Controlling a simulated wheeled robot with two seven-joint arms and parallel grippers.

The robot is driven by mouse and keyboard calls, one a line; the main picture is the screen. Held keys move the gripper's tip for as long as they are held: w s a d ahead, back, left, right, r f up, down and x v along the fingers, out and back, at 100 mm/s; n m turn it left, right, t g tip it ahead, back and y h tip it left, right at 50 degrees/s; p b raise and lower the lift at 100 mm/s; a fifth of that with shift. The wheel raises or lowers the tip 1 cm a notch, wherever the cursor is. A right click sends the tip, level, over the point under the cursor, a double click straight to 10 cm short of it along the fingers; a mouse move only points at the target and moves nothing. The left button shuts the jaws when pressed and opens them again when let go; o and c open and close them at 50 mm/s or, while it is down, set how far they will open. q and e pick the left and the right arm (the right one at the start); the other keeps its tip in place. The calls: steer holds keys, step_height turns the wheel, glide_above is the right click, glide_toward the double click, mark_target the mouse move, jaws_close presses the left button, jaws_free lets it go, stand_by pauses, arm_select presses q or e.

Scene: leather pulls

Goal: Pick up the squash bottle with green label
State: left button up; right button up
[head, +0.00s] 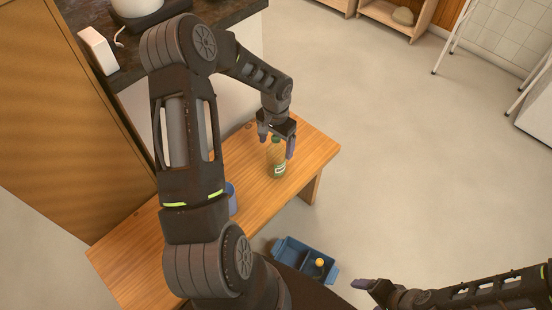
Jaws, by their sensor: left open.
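The squash bottle (277,161) stands upright on the wooden bench, near its far right end. It is pale yellow-green, with a green cap and a green label low on its side. My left gripper (276,142) is open and points down at the bottle's top, with one finger on each side of the cap. I cannot tell whether the fingers touch it. My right gripper (363,285) is at the lower right, away from the bench, and its fingers are too unclear to judge.
The wooden bench (309,158) runs diagonally. A blue cup (231,199) is partly hidden behind my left arm. A dark counter (215,12) is behind. The floor on the right is open.

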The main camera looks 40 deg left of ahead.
arm_select(q)
steer(key=shift+f, duration=0.3)
stand_by(0.4)
jaws_close()
stand_by(0.7)
